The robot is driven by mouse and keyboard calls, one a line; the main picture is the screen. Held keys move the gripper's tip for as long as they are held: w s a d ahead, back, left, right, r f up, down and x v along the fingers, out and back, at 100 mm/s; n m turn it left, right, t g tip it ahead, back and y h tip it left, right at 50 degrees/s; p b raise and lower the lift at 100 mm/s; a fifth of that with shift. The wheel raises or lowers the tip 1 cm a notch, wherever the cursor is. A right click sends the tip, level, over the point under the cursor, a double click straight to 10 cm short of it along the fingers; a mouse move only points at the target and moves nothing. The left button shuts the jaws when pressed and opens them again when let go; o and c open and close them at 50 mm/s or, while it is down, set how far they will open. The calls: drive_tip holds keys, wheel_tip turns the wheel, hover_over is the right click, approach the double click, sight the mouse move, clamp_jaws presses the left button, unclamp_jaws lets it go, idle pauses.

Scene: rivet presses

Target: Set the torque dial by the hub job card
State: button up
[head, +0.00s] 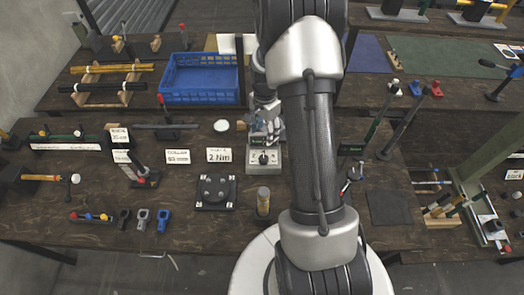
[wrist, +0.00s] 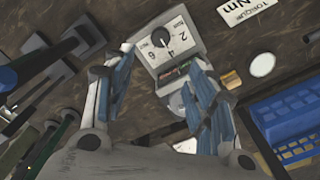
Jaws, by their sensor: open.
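The torque dial (head: 263,158) is a dark knob on the pale face of a small grey box, left of my arm. In the wrist view the dial (wrist: 161,39) shows at the top, with a 2 and a 6 readable beside it; its exact setting is too small to tell. A white card reading 2 Nm (head: 218,155) stands left of the box; its torque card (wrist: 243,13) is cut off in the wrist view. My gripper (wrist: 158,62) is open and empty, its blue-padded fingers apart over the box's lower part. In the head view my gripper (head: 265,126) is just behind the dial.
A black fixture plate (head: 216,204) lies front-left of the dial box, and a tan-topped cylinder (head: 263,195) stands before it. A blue crate (head: 200,96) is behind. More cards, including one reading collar (head: 178,157), stand to the left. Lever tools stand at right.

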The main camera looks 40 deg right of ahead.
sight(264, 158)
wheel_tip(264, 158, down, 16)
drive_tip(key=shift+r+b, duration=0.2)
drive_tip(key=shift+b, duration=0.85)
drive_tip(key=c, duration=1.1)
